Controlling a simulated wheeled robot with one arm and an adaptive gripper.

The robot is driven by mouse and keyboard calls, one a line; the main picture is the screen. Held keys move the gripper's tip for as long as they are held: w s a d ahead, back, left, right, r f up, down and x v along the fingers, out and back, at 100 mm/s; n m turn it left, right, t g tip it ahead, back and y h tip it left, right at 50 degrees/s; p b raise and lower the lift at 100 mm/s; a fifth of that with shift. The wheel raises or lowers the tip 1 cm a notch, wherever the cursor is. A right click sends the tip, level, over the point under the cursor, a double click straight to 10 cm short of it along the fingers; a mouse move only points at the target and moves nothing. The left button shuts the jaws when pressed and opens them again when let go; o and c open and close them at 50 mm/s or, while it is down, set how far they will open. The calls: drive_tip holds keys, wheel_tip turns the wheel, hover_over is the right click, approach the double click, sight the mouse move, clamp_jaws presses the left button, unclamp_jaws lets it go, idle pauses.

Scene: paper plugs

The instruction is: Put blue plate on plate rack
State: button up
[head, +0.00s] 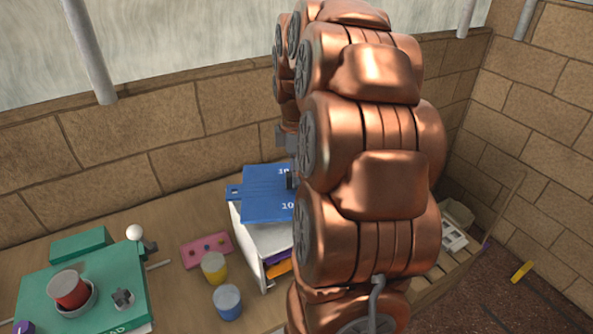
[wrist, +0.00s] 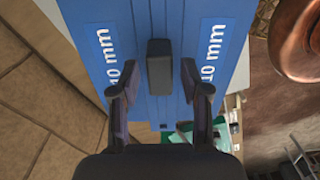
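The blue plate (head: 265,192) lies flat over the top of the white plate rack (head: 247,240) in the head view; I cannot tell if it rests fully on it. In the wrist view the blue plate (wrist: 105,50) fills the upper middle, with "10 mm" labels on both sides and a dark block-shaped handle (wrist: 160,66). My gripper (wrist: 160,72) is open, with one finger on each side of the handle and a visible gap to each. In the head view my arm hides the plate's right part and most of the gripper.
Purple and orange plates (head: 278,269) show in the rack's lower slots. A green board (head: 45,292) with a red cup is further left. A brick wall (head: 150,150) closes the back.

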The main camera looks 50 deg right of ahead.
idle(0.3)
drive_tip(key=shift+r+b, duration=1.4)
drive_tip(key=shift+r, duration=4.75)
drive_tip(key=a+f+m, duration=0.2)
drive_tip(key=a+f, duration=0.2)
drive_tip(key=a, duration=0.6)
drive_tip(key=s+a+f+m, duration=0.2)
drive_tip(key=s+a+f, duration=0.3)
drive_tip(key=a, duration=0.1)
drive_tip(key=s+a+f+m+g, duration=0.1)
drive_tip(key=s+a+f+m, duration=0.2)
drive_tip(key=s+a+f, duration=0.2)
drive_tip(key=s+a+f+m, duration=0.2)
drive_tip(key=s+a+f, duration=0.2)
drive_tip(key=s+a, duration=0.2)
drive_tip(key=shift+s+a+f+m+g, duration=0.3)
drive_tip(key=shift+s+a+f+g, duration=0.1)
drive_tip(key=shift+s, duration=0.25)
